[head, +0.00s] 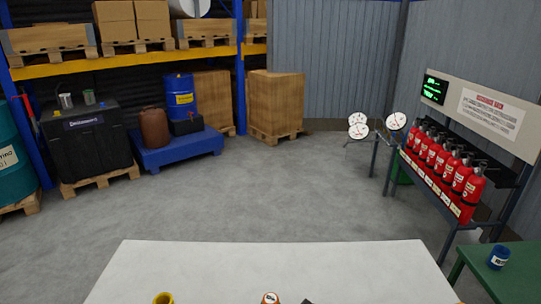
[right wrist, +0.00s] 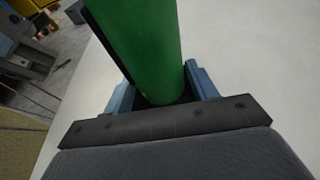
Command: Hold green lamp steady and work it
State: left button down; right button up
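The green lamp (right wrist: 145,45) shows in the right wrist view as a thick green cylinder with a dark strip along its left side. It runs up out of the top of the frame, so its far end is hidden. My right gripper (right wrist: 160,88) has its blue-grey fingers on both sides of the cylinder, close against it, and appears shut on it. The lamp's switch is not visible. The head view does not show the green lamp clearly. My left gripper is in neither view.
A white table (head: 270,265) fills the front of the head view, mostly bare. A green table (head: 500,280) with a blue tin (head: 498,257) stands right.

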jog(key=shift+o, duration=1.3)
